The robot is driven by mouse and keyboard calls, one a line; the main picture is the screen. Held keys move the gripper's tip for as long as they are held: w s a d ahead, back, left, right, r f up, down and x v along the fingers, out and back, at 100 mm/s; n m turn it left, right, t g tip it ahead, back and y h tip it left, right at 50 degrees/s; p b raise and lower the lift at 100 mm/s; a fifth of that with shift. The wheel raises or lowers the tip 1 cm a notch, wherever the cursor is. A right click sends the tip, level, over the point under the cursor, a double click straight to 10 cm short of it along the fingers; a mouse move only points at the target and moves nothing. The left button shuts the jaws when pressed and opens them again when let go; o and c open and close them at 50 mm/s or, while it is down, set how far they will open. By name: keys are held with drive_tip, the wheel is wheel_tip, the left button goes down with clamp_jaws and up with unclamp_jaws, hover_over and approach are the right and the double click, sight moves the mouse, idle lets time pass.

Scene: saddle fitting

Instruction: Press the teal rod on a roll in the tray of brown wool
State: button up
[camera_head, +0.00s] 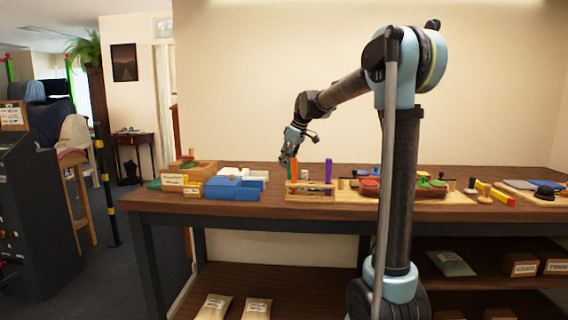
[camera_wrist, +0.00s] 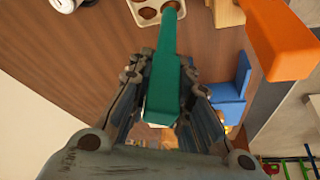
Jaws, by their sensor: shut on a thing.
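My gripper (camera_wrist: 163,95) is shut on the teal rod (camera_wrist: 160,62), which lies between its two fingers in the wrist view. In the head view my gripper (camera_head: 286,158) is above the left end of a wooden rack (camera_head: 310,196), beside an upright orange rod (camera_head: 294,172). The held rod is too small to make out clearly there. I cannot tell which tray holds brown wool.
A purple rod (camera_head: 328,171) stands in the rack. Blue bins (camera_head: 234,189) and wooden boxes (camera_head: 174,181) are to its left. A brown tray with coloured pieces (camera_head: 430,191) is to its right. A large orange piece (camera_wrist: 275,40) is close at the wrist view's upper right.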

drive_tip(key=shift+f, duration=1.05)
idle(2.1)
wheel_tip(320, 180, up, 7)
idle(1.2)
